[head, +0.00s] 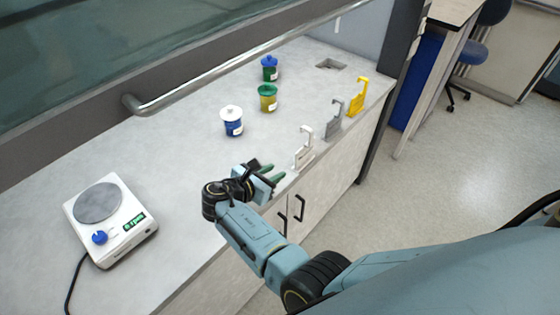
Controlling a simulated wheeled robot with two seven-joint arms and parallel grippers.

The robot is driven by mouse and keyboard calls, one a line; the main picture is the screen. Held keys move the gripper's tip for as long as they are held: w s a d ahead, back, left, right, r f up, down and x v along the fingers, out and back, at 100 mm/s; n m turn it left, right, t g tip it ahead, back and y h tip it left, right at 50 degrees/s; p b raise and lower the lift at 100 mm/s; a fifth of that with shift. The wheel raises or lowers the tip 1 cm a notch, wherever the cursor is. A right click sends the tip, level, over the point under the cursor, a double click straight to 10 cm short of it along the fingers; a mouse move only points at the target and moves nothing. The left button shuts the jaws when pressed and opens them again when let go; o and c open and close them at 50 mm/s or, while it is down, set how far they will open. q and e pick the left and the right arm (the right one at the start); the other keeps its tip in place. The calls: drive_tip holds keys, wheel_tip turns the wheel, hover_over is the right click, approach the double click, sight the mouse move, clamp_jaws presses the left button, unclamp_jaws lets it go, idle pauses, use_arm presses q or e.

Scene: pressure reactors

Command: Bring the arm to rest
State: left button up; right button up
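My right arm reaches in from the lower right over the front edge of the bench. Its gripper (272,174) is above the bench near that edge, with its fingertips apart and nothing seen between them. It is close to the white bracket (304,148) but looks apart from it. My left gripper is not in view.
On the bench (180,160) stand a hotplate stirrer (108,220), a white-lidded blue jar (232,121), a green-lidded yellow jar (267,97) and a blue-lidded green jar (269,68). Grey (335,118) and yellow (357,96) brackets line the front edge. A raised sash handle (230,68) crosses above.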

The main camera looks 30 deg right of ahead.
drive_tip(key=shift+s+a, duration=0.15)
drive_tip(key=shift+a, duration=0.05)
